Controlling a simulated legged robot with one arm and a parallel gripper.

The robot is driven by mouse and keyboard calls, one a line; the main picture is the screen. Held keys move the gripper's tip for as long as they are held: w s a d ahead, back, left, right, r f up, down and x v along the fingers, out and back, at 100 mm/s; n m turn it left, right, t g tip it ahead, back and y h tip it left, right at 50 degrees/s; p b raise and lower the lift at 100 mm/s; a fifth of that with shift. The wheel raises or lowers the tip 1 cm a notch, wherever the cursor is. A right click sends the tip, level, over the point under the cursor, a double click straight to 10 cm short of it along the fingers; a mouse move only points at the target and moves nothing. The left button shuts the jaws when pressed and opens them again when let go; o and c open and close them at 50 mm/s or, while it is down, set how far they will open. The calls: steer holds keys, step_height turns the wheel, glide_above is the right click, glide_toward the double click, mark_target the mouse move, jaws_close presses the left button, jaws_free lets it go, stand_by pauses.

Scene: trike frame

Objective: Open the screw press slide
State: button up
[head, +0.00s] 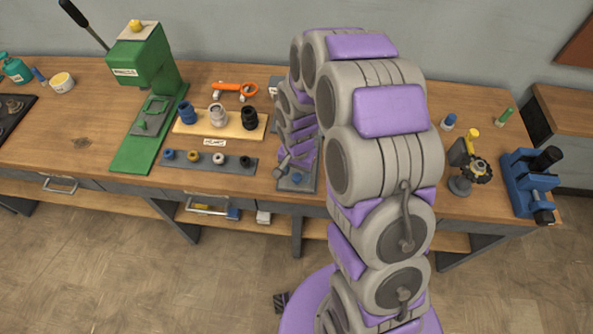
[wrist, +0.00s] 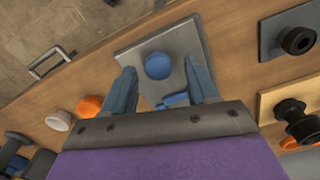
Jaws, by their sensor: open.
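My gripper (wrist: 162,84) is open, its two blue-grey fingers apart over a grey plate (wrist: 190,45) on the bench. A round blue knob (wrist: 158,66) on the plate lies between and just beyond the fingertips in the wrist view. A smaller blue piece (wrist: 175,99) shows close to the right finger. In the head view my gripper (head: 294,163) is above the same plate (head: 309,184), with the blue knob (head: 297,177) at its front end. My arm hides most of the plate there. I cannot tell whether the fingers touch anything, or which part is the press slide.
A green press (head: 150,75) with a black lever stands at the left. A wooden board (head: 235,129) with several bushings and a grey strip (head: 225,165) lie left of my gripper. An orange piece (wrist: 88,106) is beside the plate. A blue vise (head: 530,180) stands far right.

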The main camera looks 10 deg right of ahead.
step_height(320, 180, up, 17)
steer(key=p, duration=0.2)
stand_by(0.7)
steer(key=s+d+r+n, duration=0.1)
steer(key=s+r+n, duration=0.1)
steer(key=s, duration=0.7)
steer(key=s+d+r+n+g+b, duration=0.1)
steer(key=s+r+n, duration=0.1)
steer(key=s, duration=0.8)
steer(key=s+d+r+n, duration=0.2)
steer(key=s+r, duration=0.1)
steer(key=s, duration=0.7)
steer(key=shift+r+n+g, duration=0.15)
steer(key=shift+n+g, duration=0.15)
steer(key=shift+g, duration=0.1)
steer(key=shift+d, duration=0.15)
steer(key=shift+c, duration=0.2)
